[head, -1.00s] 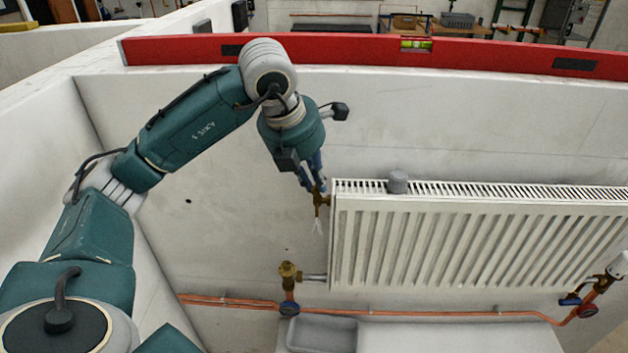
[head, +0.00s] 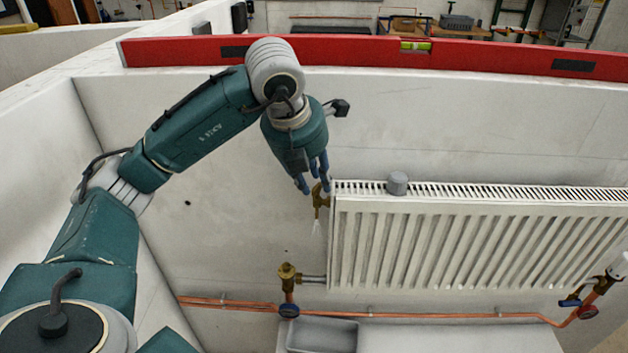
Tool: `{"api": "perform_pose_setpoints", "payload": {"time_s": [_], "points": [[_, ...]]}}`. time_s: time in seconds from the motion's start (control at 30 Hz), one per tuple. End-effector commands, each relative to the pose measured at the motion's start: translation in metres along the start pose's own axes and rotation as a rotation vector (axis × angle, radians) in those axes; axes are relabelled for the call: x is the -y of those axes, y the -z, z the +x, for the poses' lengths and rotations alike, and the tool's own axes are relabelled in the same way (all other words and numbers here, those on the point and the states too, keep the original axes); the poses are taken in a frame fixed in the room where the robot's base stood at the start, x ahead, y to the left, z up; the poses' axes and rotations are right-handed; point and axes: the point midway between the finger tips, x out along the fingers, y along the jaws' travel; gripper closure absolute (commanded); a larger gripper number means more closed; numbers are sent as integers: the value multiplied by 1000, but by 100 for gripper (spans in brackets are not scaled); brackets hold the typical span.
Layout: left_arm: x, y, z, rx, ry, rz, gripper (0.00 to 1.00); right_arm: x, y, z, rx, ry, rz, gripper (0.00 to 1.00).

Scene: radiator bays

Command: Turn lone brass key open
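The brass key (head: 319,198) sits at the top left corner of the white radiator (head: 440,245). A pale, whitish spray shows just below it. My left gripper (head: 313,185) is directly above the key, pointing down, with its blue fingers spread apart. One finger is left of the key and another is close to its top right. I cannot tell whether a finger touches the key. My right gripper is not in view.
A grey cylindrical cap (head: 397,183) stands on the radiator's top grille. A brass valve (head: 288,275) and copper pipe (head: 430,315) run below. A grey tray (head: 321,336) lies beneath. A red spirit level (head: 350,50) rests along the wall top.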

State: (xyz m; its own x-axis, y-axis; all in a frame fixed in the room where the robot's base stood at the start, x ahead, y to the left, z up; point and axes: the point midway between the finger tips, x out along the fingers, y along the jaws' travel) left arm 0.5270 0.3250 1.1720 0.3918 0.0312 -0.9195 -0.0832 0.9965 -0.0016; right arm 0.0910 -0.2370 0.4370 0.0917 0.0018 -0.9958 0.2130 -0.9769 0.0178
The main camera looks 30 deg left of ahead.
Motion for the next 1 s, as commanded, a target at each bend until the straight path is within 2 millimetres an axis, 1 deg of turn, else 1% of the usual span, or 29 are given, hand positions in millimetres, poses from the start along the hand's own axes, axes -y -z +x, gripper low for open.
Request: {"api": "perform_pose_setpoints", "payload": {"time_s": [0.23, 0.37, 0.47, 0.73, 0.9, 1.0], "points": [[1, 2, 2, -8, 1, 4, 70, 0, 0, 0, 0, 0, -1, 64], [1, 2, -2, -7, 1, 4, 70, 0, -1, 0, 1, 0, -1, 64], [1, 2, -12, -6, 2, 4, 70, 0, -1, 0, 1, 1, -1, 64], [0, 1, -57, -2, 0, 4, 70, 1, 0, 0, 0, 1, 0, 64], [0, 1, -72, -4, 0, 2, 70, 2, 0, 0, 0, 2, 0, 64], [0, 1, -76, -4, 0, 2, 70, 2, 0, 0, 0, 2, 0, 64]]}}
